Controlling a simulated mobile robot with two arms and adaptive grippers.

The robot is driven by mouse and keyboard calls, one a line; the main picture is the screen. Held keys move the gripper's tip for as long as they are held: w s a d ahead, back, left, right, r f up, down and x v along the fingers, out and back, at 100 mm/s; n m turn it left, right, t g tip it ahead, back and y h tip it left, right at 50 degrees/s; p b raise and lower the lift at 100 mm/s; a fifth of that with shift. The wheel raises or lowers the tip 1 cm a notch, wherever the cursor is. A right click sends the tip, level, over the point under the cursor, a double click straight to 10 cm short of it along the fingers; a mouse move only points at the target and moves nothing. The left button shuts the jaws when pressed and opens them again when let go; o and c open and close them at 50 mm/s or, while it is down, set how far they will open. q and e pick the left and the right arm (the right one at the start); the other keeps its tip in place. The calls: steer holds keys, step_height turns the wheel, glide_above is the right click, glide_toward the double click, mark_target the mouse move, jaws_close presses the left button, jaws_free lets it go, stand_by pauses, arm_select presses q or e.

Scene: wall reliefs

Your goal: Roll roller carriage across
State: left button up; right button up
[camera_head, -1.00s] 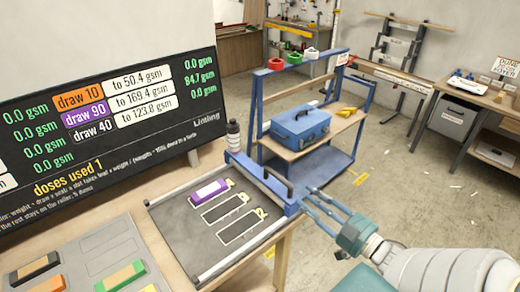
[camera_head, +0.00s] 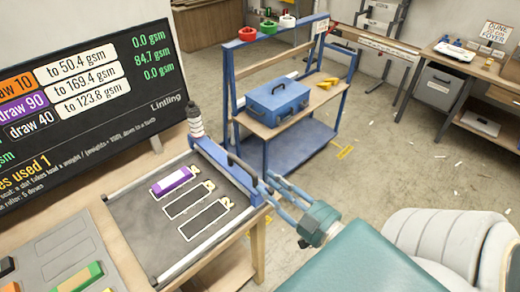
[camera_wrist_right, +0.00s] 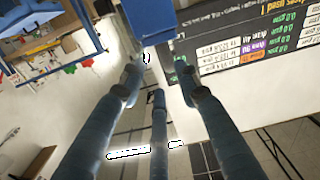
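The roller carriage (camera_head: 225,169) is a blue beam with a black handle (camera_head: 242,167), lying across the right end of the dark board (camera_head: 150,232). A purple-and-white strip (camera_head: 172,181) lies in the board's farthest outlined slot; two nearer slots look empty. My right gripper (camera_head: 268,188) is at the handle's near end, its fingers apart. Whether they touch the handle cannot be told. In the right wrist view the gripper's fingers (camera_wrist_right: 158,82) are spread, with a blue part of the carriage (camera_wrist_right: 151,18) just beyond. My left gripper is not in view.
A tray with coloured blocks (camera_head: 62,252) is at lower left. A black display (camera_head: 85,105) stands behind the board.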

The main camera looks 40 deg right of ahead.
mark_target(255, 176)
steer(key=w, duration=0.1)
steer(key=w+a+r+p, duration=0.1)
steer(key=w, duration=0.1)
steer(key=w+a, duration=0.1)
steer(key=shift+w+r, duration=0.15)
steer(key=shift+w, duration=0.05)
steer(key=w+p, duration=0.1)
steer(key=w, duration=0.2)
steer(key=shift+w+f, duration=0.15)
steer(key=shift+f, duration=0.05)
steer(key=w, duration=0.2)
steer(key=shift+w+f+p, duration=0.15)
steer(key=shift+w+p, duration=0.15)
steer(key=shift+p, duration=0.05)
steer(key=shift+w, duration=0.15)
jaws_close()
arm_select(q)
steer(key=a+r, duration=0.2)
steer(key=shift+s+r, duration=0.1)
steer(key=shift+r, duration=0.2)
